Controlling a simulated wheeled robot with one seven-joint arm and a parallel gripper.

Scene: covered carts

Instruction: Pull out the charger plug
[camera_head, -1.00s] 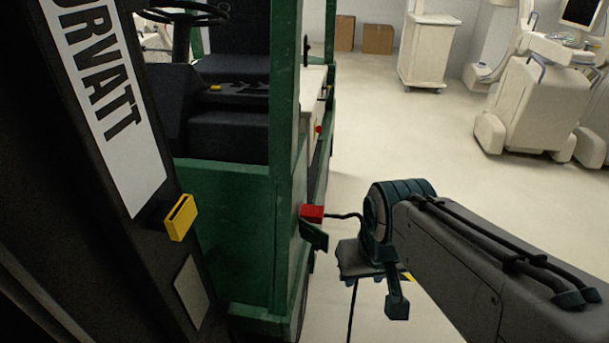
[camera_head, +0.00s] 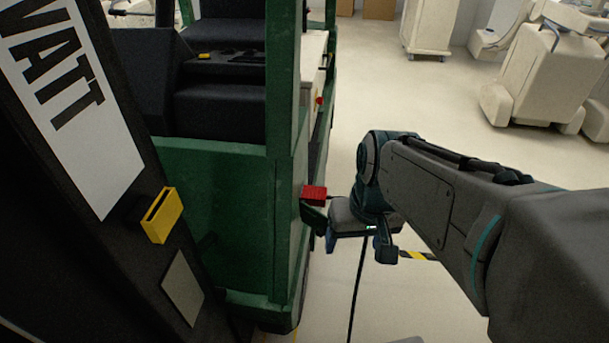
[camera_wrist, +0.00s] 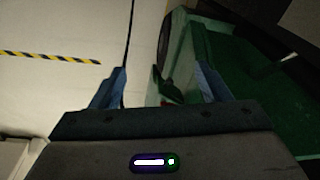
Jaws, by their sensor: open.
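A red block (camera_head: 314,194), which looks like the charger plug, sits at the rear edge of the green vehicle (camera_head: 215,205), with a dark piece (camera_head: 314,217) below it. A small bit of red shows just above the gripper body there; the rest is hidden. I cannot tell whether anything touches.
A black charging post (camera_head: 130,235) with a yellow socket (camera_head: 162,215) stands at left, close to the vehicle. A black cable (camera_head: 356,290) hangs to the floor. Pale carts (camera_head: 535,80) stand at the back right.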

